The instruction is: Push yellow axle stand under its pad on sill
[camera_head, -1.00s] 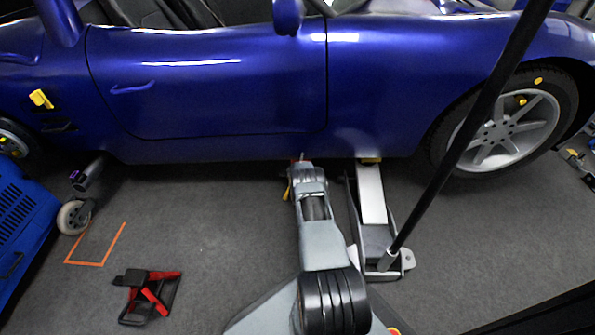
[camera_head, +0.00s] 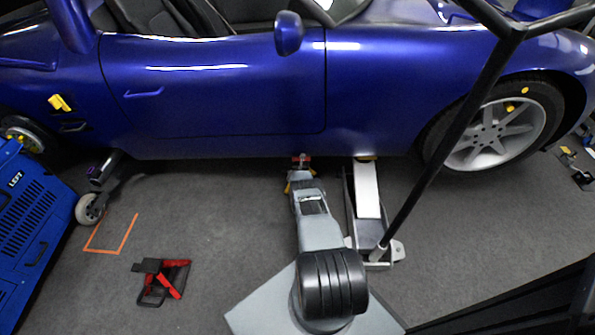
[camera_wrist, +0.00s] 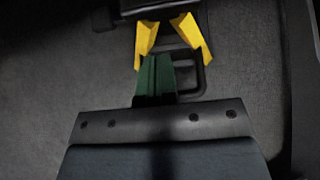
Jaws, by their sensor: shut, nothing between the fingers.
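The yellow axle stand (camera_wrist: 190,32) shows in the wrist view as two splayed yellow legs with a black frame loop behind and to the right. My gripper (camera_wrist: 155,75) is shut and empty, its green fingers pointing between the yellow legs; I cannot tell whether they touch the stand. In the head view only a yellow sliver of the stand (camera_head: 288,187) shows beside my arm's end, below the blue car's sill (camera_head: 230,155). The stand's top and its pad cannot be made out clearly; a dark block covers the top of the wrist view.
A floor jack (camera_head: 367,195) stands close right of my arm, its long black handle (camera_head: 440,165) slanting up across the view. A red and black stand (camera_head: 163,280) lies on the floor at left. Orange floor tape (camera_head: 104,251) and a blue cabinet (camera_head: 35,225) are further left.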

